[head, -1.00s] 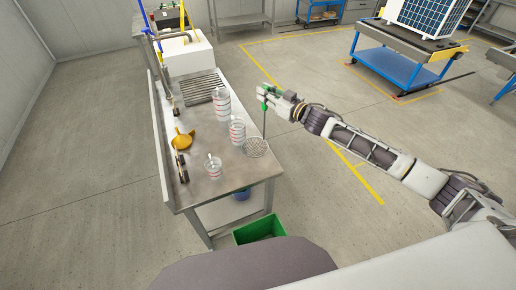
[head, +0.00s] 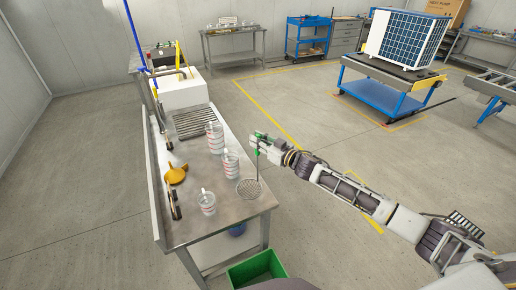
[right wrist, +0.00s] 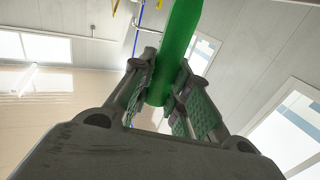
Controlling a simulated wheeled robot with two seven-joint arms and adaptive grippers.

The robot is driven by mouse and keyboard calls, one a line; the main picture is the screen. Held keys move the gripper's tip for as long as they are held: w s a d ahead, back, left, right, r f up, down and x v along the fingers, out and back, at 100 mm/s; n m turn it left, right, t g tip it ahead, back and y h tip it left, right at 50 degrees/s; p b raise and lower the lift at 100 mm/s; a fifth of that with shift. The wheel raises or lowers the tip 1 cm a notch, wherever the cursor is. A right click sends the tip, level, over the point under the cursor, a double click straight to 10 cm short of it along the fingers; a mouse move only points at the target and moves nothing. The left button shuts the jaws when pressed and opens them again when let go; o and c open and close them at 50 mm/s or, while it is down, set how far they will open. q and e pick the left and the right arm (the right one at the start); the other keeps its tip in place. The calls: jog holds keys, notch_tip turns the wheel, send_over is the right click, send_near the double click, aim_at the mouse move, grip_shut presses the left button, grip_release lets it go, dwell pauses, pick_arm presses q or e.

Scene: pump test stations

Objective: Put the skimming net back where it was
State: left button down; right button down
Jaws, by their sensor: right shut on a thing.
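The skimming net (head: 249,188) has a round mesh head and a thin upright handle with a green grip. My right gripper (head: 257,143) is shut on the green grip, which also shows between the fingers in the right wrist view (right wrist: 178,60). The mesh head is at the right edge of the steel bench (head: 225,211); I cannot tell whether it touches the top. My left gripper is not in view.
Clear measuring jugs (head: 215,138) stand left of the net, with a smaller one (head: 207,203) near the front. A yellow funnel (head: 175,173) lies further left. A white tank (head: 183,90) and grating are behind. A green crate (head: 256,269) is below the bench.

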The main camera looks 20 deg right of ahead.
jog(key=shift+f, duration=1.85)
jog(key=c, duration=1.4)
grip_release()
jog(key=shift+f, duration=0.1)
jog(key=shift+o, duration=0.2)
jog(key=b+v, duration=0.1)
jog(key=v, duration=1.1)
jog(key=shift+b, duration=0.3)
